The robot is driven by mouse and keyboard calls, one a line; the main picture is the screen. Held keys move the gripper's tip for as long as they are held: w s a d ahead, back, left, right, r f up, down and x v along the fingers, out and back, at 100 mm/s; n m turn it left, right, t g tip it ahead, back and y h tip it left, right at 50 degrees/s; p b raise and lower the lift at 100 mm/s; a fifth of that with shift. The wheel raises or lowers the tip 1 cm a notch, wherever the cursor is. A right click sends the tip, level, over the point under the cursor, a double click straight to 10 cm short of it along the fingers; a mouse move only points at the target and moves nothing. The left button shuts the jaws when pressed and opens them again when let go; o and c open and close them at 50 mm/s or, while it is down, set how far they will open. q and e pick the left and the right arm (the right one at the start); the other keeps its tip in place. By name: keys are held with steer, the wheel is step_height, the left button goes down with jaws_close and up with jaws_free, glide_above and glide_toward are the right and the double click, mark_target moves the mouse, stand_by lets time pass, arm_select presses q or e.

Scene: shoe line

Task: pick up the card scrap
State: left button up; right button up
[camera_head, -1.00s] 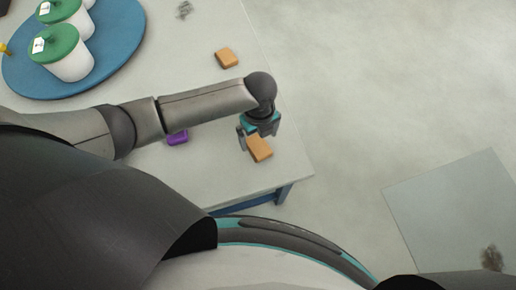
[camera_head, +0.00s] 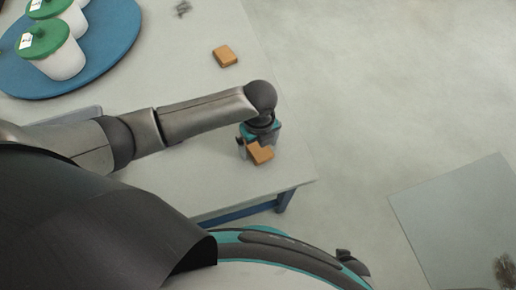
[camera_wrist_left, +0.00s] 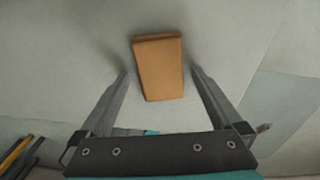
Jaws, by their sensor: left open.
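An orange-brown flat block (camera_head: 260,153), which looks like the card scrap, lies on the pale table near its front right corner. My left gripper (camera_head: 258,140) is right at it, pointing down, and partly covers it in the head view. In the left wrist view the same block (camera_wrist_left: 159,70) shows between the two fingers of my open left gripper (camera_wrist_left: 160,74). A gap shows on both sides of the block, so neither finger appears to touch it. My right gripper is not seen clearly in either view.
A similar orange-brown block (camera_head: 225,56) lies farther back on the table. A blue round tray (camera_head: 112,62) holds white tubs with green lids (camera_head: 50,50) at the back left. A small grey tangle (camera_head: 183,8) lies at the back. The table's right edge is close to the gripper.

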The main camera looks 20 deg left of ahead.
arm_select(q)
steer(key=shift+f, duration=0.1)
steer(key=c, duration=1.3)
